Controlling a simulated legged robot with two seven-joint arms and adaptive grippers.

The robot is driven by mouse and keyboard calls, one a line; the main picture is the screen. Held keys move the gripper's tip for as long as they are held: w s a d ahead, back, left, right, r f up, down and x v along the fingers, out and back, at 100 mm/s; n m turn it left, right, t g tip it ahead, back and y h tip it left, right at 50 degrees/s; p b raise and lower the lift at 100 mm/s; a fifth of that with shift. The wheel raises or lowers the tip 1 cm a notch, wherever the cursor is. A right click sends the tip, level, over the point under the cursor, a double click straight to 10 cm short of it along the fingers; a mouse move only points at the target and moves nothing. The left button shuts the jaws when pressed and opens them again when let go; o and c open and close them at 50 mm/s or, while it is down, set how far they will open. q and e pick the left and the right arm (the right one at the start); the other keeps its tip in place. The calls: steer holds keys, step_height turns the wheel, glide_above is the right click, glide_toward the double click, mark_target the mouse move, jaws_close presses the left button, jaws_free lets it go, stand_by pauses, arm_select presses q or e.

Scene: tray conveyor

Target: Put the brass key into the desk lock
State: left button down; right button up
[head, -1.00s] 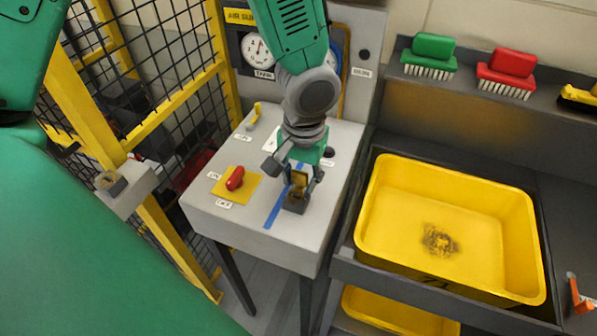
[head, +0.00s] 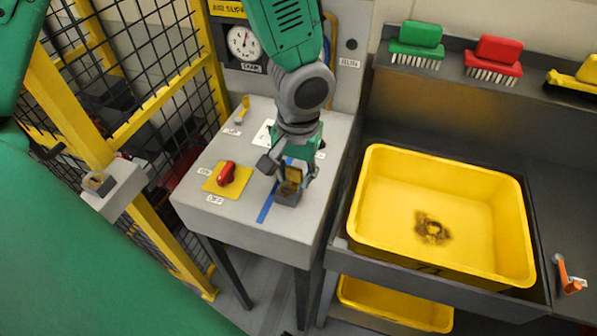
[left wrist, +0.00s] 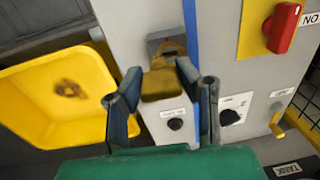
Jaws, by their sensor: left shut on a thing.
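The brass key (head: 293,175) is held between the fingers of my left gripper (head: 288,171), above the desk lock (head: 287,197), a small dark grey block on the grey desk. In the left wrist view the key (left wrist: 164,83) sits between the two fingers (left wrist: 164,102), its far end at the lock (left wrist: 166,41). The key meets or overlaps the lock there; how deep it sits I cannot tell. My right gripper is in neither view.
A red switch (head: 227,174) on a yellow plate and a blue stripe (head: 266,203) lie left of the lock. A yellow bin (head: 373,215) stands to the right, below a shelf with brushes. A yellow mesh fence (head: 158,115) borders the left.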

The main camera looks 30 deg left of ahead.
arm_select(q)
steer(key=shift+a+f, duration=0.5)
steer(key=shift+a, duration=0.15)
steer(key=shift+a+f, duration=0.1)
steer(key=shift+f+b, duration=0.1)
steer(key=shift+b, duration=0.2)
steer(key=shift+d+f, duration=0.15)
steer(key=shift+d, duration=0.4)
steer(key=shift+r+p, duration=0.5)
steer(key=shift+p, duration=0.1)
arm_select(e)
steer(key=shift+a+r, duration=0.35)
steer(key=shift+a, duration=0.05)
